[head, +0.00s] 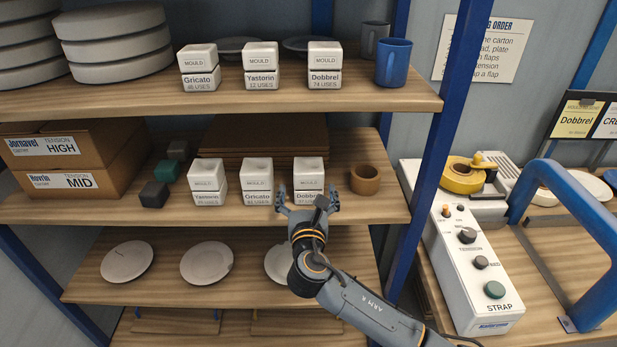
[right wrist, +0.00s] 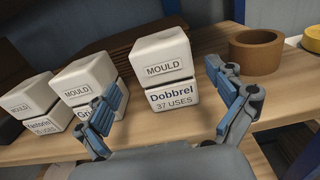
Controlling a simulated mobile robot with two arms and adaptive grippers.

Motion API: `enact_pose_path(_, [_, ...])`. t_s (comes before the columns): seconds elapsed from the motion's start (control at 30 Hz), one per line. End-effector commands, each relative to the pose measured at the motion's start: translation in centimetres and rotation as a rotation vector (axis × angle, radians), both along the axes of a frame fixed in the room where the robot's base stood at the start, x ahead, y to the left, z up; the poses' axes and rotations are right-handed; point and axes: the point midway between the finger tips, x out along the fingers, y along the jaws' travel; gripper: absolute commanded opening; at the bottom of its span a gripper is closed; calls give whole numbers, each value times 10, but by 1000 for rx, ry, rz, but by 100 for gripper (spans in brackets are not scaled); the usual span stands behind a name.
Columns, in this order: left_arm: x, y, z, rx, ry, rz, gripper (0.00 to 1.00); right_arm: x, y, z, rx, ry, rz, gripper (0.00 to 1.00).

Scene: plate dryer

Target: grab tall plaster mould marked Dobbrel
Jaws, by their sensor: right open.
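A white plaster mould marked Dobbrel (head: 308,174) stands upright on the middle shelf, at the right end of a row of moulds. In the right wrist view the same mould (right wrist: 166,72) reads "Dobbrel 37 USES". My right gripper (head: 308,200) is open in front of it, with one finger toward each side. A second Dobbrel mould (head: 325,65), reading 74 uses, stands on the top shelf. My left gripper is not in view.
On the middle shelf, a Gricato mould (head: 257,182) stands just left and a brown ring-shaped pot (head: 365,179) just right. A Yastorin mould (head: 207,182) is farther left. The top shelf (head: 150,98) is above my gripper, and plates (head: 207,262) lie below. A blue post (head: 438,130) stands right.

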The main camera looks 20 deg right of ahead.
Motion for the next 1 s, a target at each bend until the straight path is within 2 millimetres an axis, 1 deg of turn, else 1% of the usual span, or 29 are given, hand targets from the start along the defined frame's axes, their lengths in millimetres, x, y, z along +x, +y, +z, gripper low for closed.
enact_pose_path(0.03, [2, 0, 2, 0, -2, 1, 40, 6, -2, 1, 0, 0, 0, 94])
enact_pose_path(0.17, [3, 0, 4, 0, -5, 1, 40, 14, -4, 1, 2, 0, 0, 94])
enact_pose_path(0.27, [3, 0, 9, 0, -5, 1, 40, 21, -7, 3, 2, 0, 0, 94])
enact_pose_path(0.43, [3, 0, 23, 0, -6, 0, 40, 43, -18, 8, 1, 2, -2, 94])
enact_pose_path(0.53, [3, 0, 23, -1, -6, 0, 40, 54, -20, 5, 2, 0, 0, 94])
enact_pose_path(0.67, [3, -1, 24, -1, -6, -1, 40, 62, -22, 4, 2, 1, 1, 94])
enact_pose_path(0.87, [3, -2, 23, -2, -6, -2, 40, 62, -22, 3, 3, 1, 1, 94])
enact_pose_path(0.9, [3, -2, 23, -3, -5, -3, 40, 62, -22, 3, 3, 1, 1, 92])
enact_pose_path(0.97, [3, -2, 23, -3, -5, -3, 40, 62, -22, 3, 3, 1, 1, 80])
enact_pose_path(1.0, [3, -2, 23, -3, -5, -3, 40, 62, -22, 3, 3, 1, 1, 72])
